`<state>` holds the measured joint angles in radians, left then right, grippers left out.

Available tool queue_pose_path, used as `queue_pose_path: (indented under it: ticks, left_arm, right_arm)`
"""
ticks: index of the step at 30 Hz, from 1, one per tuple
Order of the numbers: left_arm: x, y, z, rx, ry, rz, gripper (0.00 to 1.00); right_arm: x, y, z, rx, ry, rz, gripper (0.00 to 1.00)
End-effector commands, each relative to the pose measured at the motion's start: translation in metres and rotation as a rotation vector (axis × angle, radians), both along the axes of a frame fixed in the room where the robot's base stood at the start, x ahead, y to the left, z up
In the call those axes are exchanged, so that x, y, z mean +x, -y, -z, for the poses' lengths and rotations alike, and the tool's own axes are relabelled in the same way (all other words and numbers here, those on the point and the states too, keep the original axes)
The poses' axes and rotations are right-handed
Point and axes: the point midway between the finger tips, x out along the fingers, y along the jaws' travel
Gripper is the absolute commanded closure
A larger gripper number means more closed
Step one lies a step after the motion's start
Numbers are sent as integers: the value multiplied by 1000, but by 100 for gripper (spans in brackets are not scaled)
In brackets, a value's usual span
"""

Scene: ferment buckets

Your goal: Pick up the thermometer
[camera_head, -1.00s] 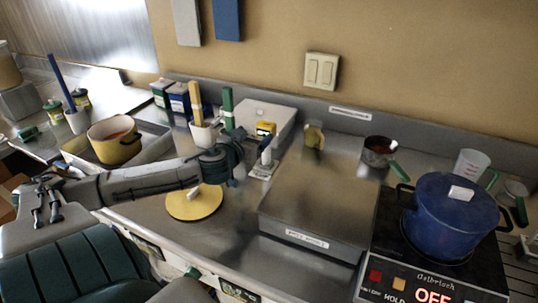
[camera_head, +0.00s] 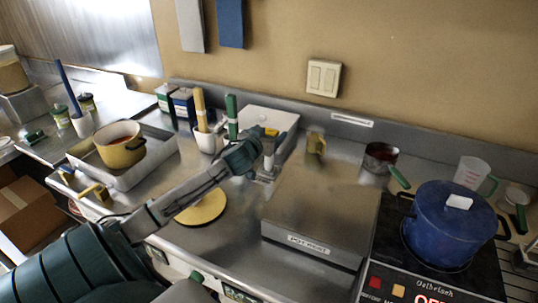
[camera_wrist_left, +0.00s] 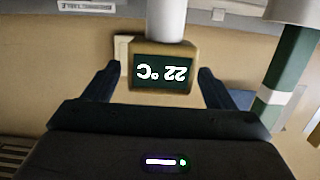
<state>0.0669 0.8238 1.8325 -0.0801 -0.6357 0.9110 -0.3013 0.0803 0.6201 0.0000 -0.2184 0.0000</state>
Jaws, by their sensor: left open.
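The thermometer (camera_head: 271,132) has a yellow head and a pale stem below it, and stands on a small base on the counter. In the left wrist view its dark display (camera_wrist_left: 163,73) reads 22 °C upside down, with the white stem above it in the picture. My left gripper (camera_head: 257,143) is open, right beside the thermometer's head. In the left wrist view its fingers (camera_wrist_left: 157,85) stand on either side of the display with gaps, so it is not gripped. The gripper partly hides the thermometer in the head view. My right gripper is out of view.
White cups with a yellow (camera_head: 199,104) and a green handle (camera_head: 232,115) stand close left of the gripper; the green one (camera_wrist_left: 287,75) shows in the wrist view. A steel box (camera_head: 320,205) lies right. A blue pot (camera_head: 447,225) sits on the hotplate. A yellow disc (camera_head: 203,210) lies in front.

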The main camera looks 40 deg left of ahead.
Motion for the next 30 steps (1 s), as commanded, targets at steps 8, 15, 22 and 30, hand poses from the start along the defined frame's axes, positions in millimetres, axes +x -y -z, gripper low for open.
queue_pose_path:
  ticks: [8, 15, 22, 30]
  left_arm:
    - [23, -7, 3, 1, 0, 0, 22]
    - [23, -7, 4, 2, -1, 1, 28]
    - [22, -7, 4, 2, -1, 0, 73]
    - [22, -7, 3, 2, 0, 1, 93]
  right_arm:
    - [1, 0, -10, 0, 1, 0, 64]
    - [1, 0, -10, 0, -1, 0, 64]
    - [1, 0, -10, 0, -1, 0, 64]
    - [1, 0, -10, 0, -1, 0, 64]
